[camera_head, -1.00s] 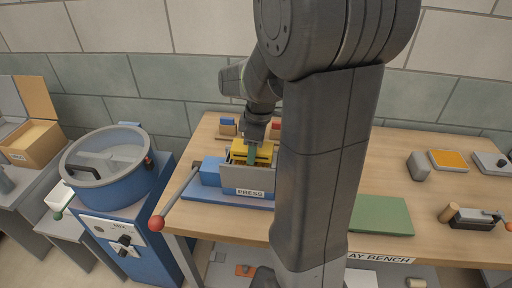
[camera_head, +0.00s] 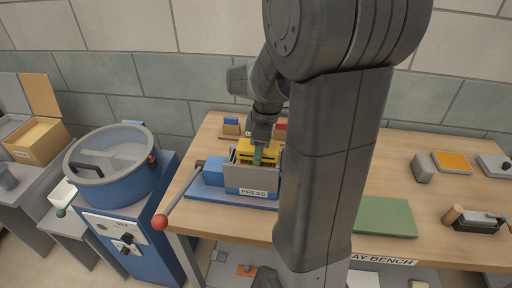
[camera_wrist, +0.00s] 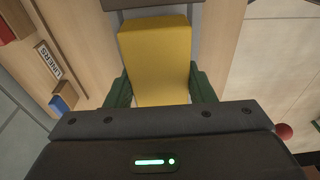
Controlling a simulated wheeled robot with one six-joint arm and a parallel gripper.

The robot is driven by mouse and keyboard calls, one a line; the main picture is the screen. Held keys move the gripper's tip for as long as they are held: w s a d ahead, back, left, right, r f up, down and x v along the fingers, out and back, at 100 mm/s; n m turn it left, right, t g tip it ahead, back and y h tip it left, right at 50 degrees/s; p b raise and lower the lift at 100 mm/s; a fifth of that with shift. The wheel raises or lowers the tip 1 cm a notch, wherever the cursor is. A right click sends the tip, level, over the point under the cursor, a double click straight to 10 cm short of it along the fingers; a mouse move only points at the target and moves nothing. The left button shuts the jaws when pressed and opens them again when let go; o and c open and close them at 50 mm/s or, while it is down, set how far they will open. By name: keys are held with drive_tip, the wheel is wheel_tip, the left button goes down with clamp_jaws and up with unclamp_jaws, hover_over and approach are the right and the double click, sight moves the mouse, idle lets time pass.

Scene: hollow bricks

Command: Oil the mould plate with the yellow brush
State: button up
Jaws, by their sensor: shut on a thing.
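The yellow brush (camera_head: 246,144) is held in my gripper (camera_head: 259,156) over the blue press (camera_head: 213,171). In the wrist view my gripper (camera_wrist: 158,88) has its two green fingers on either side of the brush's yellow body (camera_wrist: 157,55). The brush is down at the grey front wall of the press, with dark bristles under the yellow part. I cannot tell whether they touch anything. I cannot make out the mould plate; the brush, my gripper and the press wall cover the inside of the press.
The press lever with a red knob (camera_head: 160,222) sticks out at the front left. A blue mixer (camera_head: 118,185) stands left of the bench. A green plate (camera_head: 385,217) lies right of my arm. Small blocks in a holder (camera_head: 231,127) stand behind the press.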

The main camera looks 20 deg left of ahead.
drive_tip(key=shift+a, duration=0.1)
idle(0.3)
drive_tip(key=shift+s+a, duration=0.15)
drive_tip(key=shift+a, duration=0.55)
drive_tip(key=shift+d, duration=0.85)
drive_tip(key=shift+a, duration=0.15)
drive_tip(key=shift+a, duration=0.75)
drive_tip(key=shift+d, duration=0.2)
